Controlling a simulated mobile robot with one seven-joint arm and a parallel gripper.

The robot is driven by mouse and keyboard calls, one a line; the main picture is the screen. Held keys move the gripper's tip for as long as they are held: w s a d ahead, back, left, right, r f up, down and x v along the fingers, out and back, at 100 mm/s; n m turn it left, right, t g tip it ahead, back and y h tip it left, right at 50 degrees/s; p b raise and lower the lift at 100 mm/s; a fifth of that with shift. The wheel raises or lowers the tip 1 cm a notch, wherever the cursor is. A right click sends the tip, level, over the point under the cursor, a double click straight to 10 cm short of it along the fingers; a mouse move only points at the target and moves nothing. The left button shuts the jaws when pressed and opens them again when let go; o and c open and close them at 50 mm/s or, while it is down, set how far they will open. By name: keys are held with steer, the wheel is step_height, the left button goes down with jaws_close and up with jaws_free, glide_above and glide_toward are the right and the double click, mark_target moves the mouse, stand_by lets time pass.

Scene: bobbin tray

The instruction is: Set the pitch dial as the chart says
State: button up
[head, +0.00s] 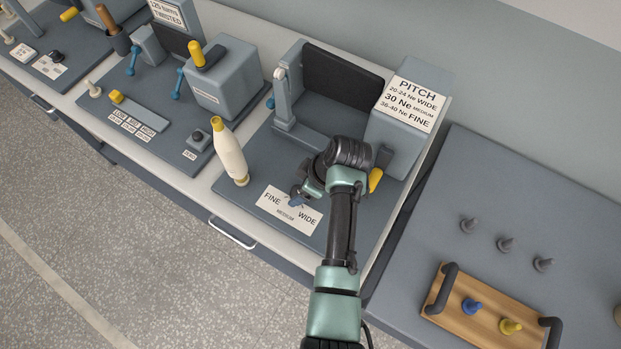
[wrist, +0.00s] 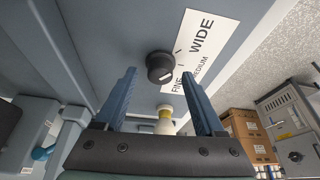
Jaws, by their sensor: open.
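The pitch chart (head: 411,98) on the grey block reads 20-24 Ne WIDE, 30 Ne MEDIUM, 36-40 Ne FINE; the 30 Ne line is in larger print. The dial plate (head: 275,204) carries FINE, MEDIUM and WIDE, and it also shows in the wrist view (wrist: 198,62). The dark round dial (wrist: 159,66) shows a short pale mark; I cannot tell which word it points to. In the head view my gripper hides the dial. My gripper (head: 296,198) is open, its blue fingers (wrist: 159,76) on either side of the dial, with nothing clearly gripped.
A cream bobbin with a yellow top (head: 230,152) stands left of the plate. A grey frame with a dark panel (head: 341,78) is behind my arm. Another station (head: 150,117) is to the left. A wooden tray (head: 437,296) with handles lies on the right table.

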steer(key=b+v, duration=0.1)
steer(key=v, duration=1.1)
steer(key=shift+b, duration=0.35)
steer(key=shift+s+r, duration=0.1)
steer(key=shift+r, duration=0.05)
